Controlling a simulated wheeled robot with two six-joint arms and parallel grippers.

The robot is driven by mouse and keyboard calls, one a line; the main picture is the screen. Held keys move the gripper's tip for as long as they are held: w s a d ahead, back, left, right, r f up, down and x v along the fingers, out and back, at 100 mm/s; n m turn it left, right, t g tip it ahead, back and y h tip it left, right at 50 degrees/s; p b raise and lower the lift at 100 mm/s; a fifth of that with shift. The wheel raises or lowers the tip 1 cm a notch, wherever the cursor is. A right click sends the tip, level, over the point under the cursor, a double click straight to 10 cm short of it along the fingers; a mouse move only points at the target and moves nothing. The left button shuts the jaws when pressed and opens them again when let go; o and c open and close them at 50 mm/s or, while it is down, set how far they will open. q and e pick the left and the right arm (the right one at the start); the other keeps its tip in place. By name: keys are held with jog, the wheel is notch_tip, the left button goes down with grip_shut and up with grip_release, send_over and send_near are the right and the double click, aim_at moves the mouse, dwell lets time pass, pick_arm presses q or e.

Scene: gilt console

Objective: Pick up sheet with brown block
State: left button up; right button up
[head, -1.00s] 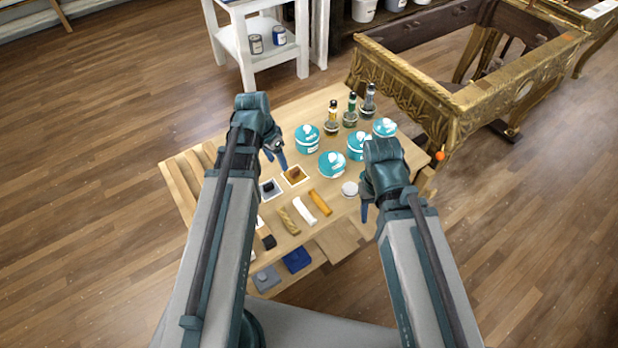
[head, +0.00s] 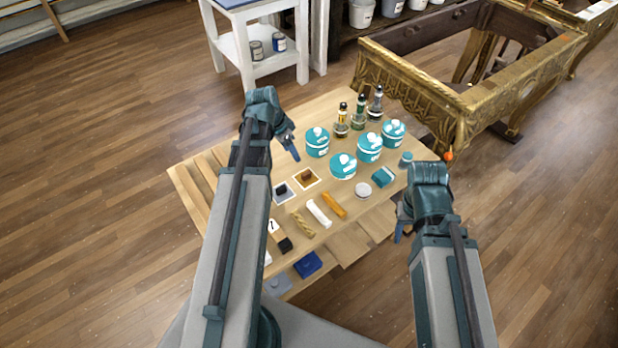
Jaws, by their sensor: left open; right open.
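The sheet with the brown block (head: 306,183) lies on the wooden table (head: 240,160), a white-edged, golden-brown square with a small brown block on it. A second sheet with a dark block (head: 282,194) lies just left of it. My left gripper (head: 292,149) is open and empty, beyond the brown-block sheet in the picture and apart from it. My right gripper (head: 400,230) is at the table's right side, away from the sheets; its fingers are partly hidden by its wrist.
Several teal tubs (head: 343,166) and several dark bottles (head: 359,112) stand behind and right of the sheets. Nearer lie a white bar (head: 319,213), an orange bar (head: 334,205) and a twisted tan piece (head: 301,224). A gilt console frame (head: 425,95) stands behind the table.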

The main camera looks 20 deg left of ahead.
pick_arm(q)
jog(key=b, duration=0.8)
send_over(306, 173)
jog(key=s+a, duration=0.2)
notch_tip(306, 173, down, 8)
jog(key=shift+r, duration=0.1)
jog(key=b+x, duration=0.2)
jog(key=x, duration=0.1)
jog(key=d+b+x, duration=0.1)
jog(key=b+x, duration=0.1)
jog(key=b, duration=0.1)
jog(key=shift+w+d+f, duration=0.1)
jog(key=shift+w+f, duration=0.1)
jog(key=shift+f, duration=0.05)
jog(key=shift+r, duration=0.1)
grip_shut()
